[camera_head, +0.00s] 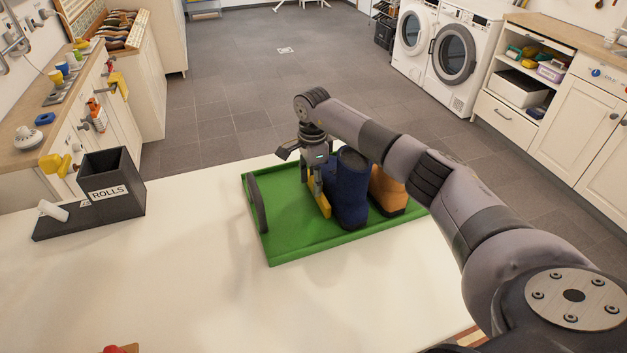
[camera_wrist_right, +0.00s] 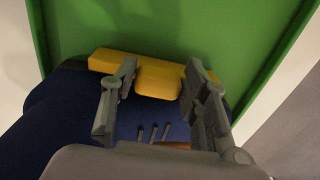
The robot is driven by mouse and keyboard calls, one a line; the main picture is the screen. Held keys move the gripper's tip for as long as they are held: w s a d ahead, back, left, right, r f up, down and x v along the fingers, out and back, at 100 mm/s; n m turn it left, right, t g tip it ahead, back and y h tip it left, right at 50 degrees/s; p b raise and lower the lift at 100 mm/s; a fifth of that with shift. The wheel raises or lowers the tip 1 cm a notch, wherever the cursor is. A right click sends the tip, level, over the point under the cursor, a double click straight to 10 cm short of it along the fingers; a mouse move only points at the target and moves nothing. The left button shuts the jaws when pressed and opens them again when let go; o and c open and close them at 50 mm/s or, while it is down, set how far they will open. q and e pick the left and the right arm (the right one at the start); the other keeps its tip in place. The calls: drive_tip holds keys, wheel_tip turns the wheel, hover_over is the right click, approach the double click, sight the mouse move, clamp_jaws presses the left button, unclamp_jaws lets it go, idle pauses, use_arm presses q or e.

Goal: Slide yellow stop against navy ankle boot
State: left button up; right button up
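The yellow stop (camera_head: 323,205) stands on the green tray (camera_head: 290,250), just left of the navy ankle boot (camera_head: 352,190). In the wrist view the stop is a long yellow bar (camera_wrist_right: 103,62) with a yellow block in its middle, and the navy boot (camera_wrist_right: 65,110) lies close along it. I cannot tell if stop and boot touch. My left gripper is not in view.
An orange-brown boot (camera_head: 388,190) stands right of the navy one, partly behind my arm. A dark upright plate (camera_head: 257,203) stands at the tray's left end. A dark ROLLS box (camera_head: 112,185) stands at the table's left. The white table (camera_head: 200,270) between is clear.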

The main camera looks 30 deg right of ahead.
drive_tip(key=o, duration=0.4)
drive_tip(key=shift+c, duration=0.2)
drive_tip(key=shift+r, duration=0.2)
wheel_tip(320, 180, up, 12)
drive_tip(key=shift+f, duration=0.2)
idle(0.3)
